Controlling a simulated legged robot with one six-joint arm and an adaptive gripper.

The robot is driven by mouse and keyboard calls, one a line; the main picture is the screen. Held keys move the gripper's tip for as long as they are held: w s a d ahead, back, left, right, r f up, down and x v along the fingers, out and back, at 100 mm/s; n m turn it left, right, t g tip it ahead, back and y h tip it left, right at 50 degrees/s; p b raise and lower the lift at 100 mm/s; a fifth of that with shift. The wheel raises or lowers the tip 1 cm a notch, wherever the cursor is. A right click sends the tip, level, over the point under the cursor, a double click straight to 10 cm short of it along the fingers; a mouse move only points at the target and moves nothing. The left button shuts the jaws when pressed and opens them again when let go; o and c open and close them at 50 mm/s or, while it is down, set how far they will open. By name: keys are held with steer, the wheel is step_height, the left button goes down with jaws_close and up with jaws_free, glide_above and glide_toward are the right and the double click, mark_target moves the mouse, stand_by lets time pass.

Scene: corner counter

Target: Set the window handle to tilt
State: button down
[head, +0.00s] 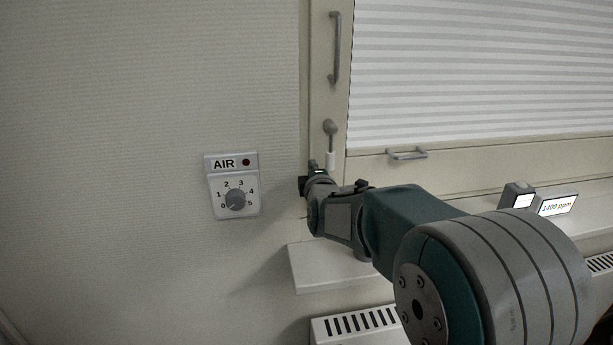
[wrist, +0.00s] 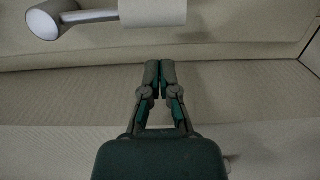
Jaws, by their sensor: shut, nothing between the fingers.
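The window handle (head: 330,142) is on the left frame of the window. It has a round grey hub at the top and a pale grip that points straight down. My own wrist hides part of the frame below the handle.
A grey vertical bar (head: 335,48) is above the handle, and a small horizontal bar (head: 407,154) is on the lower sash. A white blind (head: 480,70) covers the glass. An AIR dial (head: 236,200) is on the left wall. A sill (head: 325,272) and a radiator (head: 355,325) are below.

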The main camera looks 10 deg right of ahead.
steer(key=shift+w+d, duration=0.2)
steer(key=shift+d, duration=0.85)
